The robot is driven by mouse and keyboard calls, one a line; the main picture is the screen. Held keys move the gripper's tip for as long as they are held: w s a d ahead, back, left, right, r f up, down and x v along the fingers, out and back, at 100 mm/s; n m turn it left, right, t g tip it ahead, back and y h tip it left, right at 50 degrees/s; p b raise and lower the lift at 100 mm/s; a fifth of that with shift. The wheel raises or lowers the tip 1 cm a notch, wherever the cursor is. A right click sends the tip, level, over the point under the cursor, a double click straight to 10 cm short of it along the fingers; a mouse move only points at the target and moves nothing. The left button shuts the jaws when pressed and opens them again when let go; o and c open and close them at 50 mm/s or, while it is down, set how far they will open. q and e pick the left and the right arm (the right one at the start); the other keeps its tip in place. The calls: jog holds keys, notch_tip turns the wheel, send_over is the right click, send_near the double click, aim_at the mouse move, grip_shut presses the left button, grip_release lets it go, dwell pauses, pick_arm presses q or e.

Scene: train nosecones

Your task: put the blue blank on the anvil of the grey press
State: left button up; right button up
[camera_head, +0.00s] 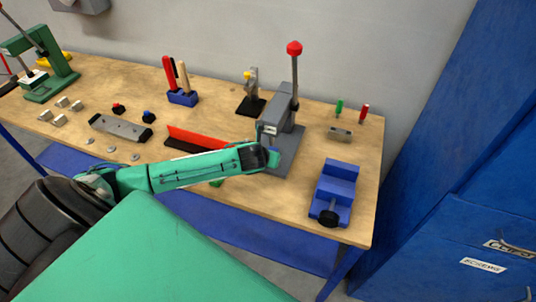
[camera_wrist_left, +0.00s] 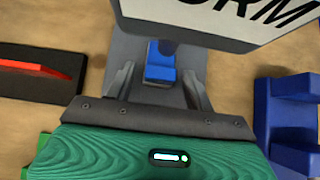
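The grey press (camera_head: 287,150), with its red-knobbed lever, stands on the right half of the bench. My left gripper (camera_head: 272,158) reaches in at its front. In the left wrist view, the blue blank (camera_wrist_left: 160,68) sits at the press's anvil, under the white-labelled head (camera_wrist_left: 225,15). The fingers of my left gripper (camera_wrist_left: 160,85) are apart, one on each side of the blank, with visible gaps to it. The blank's contact with the anvil is hard to make out. The head view does not show the blank clearly. My right gripper is not in view.
A blue vise (camera_head: 337,190) stands right of the press. A red-and-black long part (camera_head: 195,140) lies to its left. A small black stand (camera_head: 251,104) is behind. A green press (camera_head: 45,75) and several small parts are at the far left. A blue cabinet (camera_head: 440,190) stands right of the bench.

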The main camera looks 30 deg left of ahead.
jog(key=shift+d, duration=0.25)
pick_arm(q)
jog(key=shift+s+r, duration=0.3)
jog(key=shift+r, duration=0.15)
jog(key=b+v, duration=0.2)
jog(key=v, duration=0.9)
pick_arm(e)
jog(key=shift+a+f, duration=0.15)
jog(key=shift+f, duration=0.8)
pick_arm(q)
jog(key=shift+r, duration=0.1)
